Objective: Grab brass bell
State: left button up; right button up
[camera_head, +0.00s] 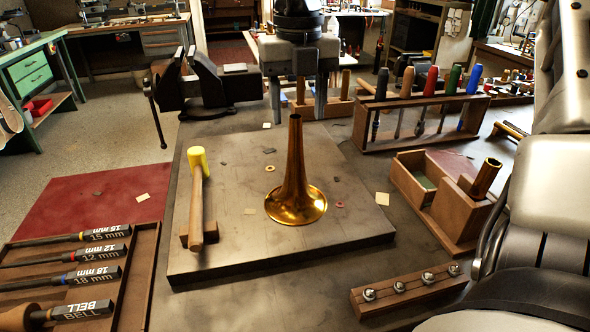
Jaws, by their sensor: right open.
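The brass bell (295,185) stands upright on the dark square work board, its wide flare down and its narrow end up. My right gripper (298,110) hangs at the top middle with its two fingers pointing down, open and empty. The fingers look to be beyond or above the tip, and I cannot tell the exact depth. No contact shows. My left gripper is not in view.
On the board (225,262) lie a yellow-headed mallet (197,185) and small pads. A vise (210,85) stands behind. A tool rack (420,130) and wooden box (455,215) are right. A tool tray (140,290) is left, a strip with steel balls (410,290) in front.

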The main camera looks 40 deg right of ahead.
aim_at(295, 137)
jog(key=shift+w+a+f+p, duration=0.1)
jog(key=shift+f+p, duration=0.25)
jog(key=shift+f, duration=1.2)
jog(key=shift+w+a+f+p, duration=0.1)
jog(key=shift+f+p, duration=0.2)
jog(key=shift+f, duration=1.2)
grip_shut()
